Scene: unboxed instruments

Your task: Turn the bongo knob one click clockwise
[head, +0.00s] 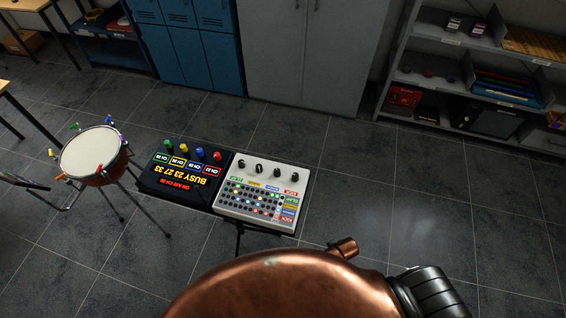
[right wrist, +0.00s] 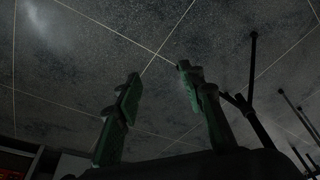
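A white instrument box (head: 257,222) stands on a dark stand in the middle of the head view. Its far edge carries a row of black knobs: left (head: 242,163), two middle ones (head: 259,168) and (head: 277,173), and right (head: 295,177). Coloured labels lie below them, too small and turned for me to pick out the bongo one. Knob pointer angles are also unclear. My right gripper (right wrist: 158,78) shows two green fingers apart in the right wrist view, with nothing between them. It points at floor tiles, away from the box. My left gripper is not in view.
A black box (head: 149,178) with coloured knobs adjoins the white box at left. Further left stands a drum (head: 90,152) on thin legs. Cabinets (head: 308,50) and shelves (head: 483,60) line the back. Floor right of the white box is clear. Stand legs (right wrist: 251,75) show near my right fingers.

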